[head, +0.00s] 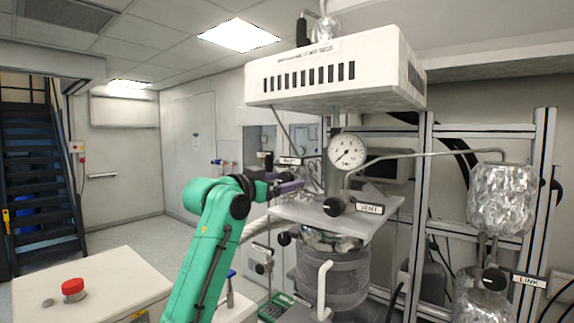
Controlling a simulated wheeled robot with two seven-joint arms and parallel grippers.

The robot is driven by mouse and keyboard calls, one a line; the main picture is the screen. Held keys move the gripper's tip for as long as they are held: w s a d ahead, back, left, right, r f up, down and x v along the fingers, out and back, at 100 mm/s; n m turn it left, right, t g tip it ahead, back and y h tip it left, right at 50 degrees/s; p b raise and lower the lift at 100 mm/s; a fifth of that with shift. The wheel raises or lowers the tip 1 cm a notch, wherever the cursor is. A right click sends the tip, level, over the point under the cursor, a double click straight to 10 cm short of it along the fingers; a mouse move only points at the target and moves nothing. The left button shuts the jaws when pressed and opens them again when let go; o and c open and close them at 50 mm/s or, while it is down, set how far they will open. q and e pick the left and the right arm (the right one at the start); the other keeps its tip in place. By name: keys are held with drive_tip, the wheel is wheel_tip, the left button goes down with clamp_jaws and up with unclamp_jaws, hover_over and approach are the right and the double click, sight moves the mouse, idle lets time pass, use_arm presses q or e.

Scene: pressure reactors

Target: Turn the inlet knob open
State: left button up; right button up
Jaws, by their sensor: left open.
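The pressure reactor (335,270) stands right of centre. Its small label (289,161), which seems to read INLET, sits left of the round gauge (347,152). The inlet knob itself is hard to make out; it is small and partly hidden near my left gripper. My left gripper (288,185), with purple fingers, is open at the left side of the reactor head, just below that label. I cannot tell if it touches the knob. The black vent knob (333,206) with its VENT label (370,208) is to the right of the gripper. My right gripper is out of view.
A white slotted housing (335,75) overhangs the reactor. Metal frame posts (421,190) and a foil-wrapped vessel (501,198) stand at the right, near a LINK label (529,280). A white cabinet with a red button (73,287) is at lower left. Open floor lies behind it.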

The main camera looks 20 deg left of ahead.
use_arm(q)
drive_tip(key=shift+w+d+r, duration=0.15)
drive_tip(key=shift+w+d, duration=0.05)
drive_tip(key=shift+w, duration=0.35)
drive_tip(key=shift+w+d, duration=0.15)
drive_tip(key=shift+f, duration=0.2)
clamp_jaws()
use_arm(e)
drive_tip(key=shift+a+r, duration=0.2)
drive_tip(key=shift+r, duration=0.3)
